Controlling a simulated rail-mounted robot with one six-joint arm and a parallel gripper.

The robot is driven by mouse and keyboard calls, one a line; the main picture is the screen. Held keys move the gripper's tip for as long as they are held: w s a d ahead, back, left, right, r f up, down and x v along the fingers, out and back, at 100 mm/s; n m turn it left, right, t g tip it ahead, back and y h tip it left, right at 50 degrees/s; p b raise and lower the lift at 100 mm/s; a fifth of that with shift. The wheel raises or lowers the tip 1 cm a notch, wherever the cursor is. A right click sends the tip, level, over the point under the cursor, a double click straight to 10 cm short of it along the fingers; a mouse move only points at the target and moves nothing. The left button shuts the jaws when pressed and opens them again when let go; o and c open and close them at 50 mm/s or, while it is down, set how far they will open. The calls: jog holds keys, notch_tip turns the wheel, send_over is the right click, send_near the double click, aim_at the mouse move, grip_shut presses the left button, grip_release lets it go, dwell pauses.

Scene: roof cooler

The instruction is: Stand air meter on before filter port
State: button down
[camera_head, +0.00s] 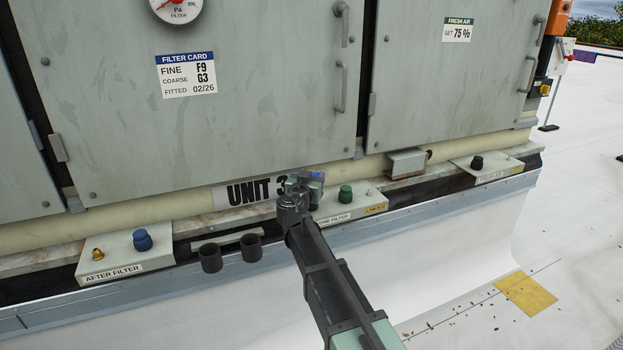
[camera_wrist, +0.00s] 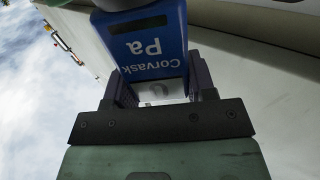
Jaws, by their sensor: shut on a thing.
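My gripper (camera_head: 303,186) is shut on the air meter, a blue box marked "Corvask Pa". The meter (camera_wrist: 150,55) fills the top middle of the wrist view, between the two dark fingers. In the head view only a small blue patch of the meter (camera_head: 316,175) shows past the gripper. The before filter plate (camera_head: 366,201) is a pale box with a green knob (camera_head: 346,193) and a partly covered label. My gripper is at the plate's left end. The port itself is hidden behind my gripper and arm; I cannot tell whether the meter touches it.
To the left is the after filter plate (camera_head: 118,243) with a brass port and a blue knob (camera_head: 142,239). Two dark cups (camera_head: 230,253) sit beside it on a rail. Another plate with a black knob (camera_head: 477,162) is at the right. The cabinet wall rises close behind.

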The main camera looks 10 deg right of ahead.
jog(key=shift+f, duration=0.2)
jog(key=shift+c, duration=1.8)
grip_release()
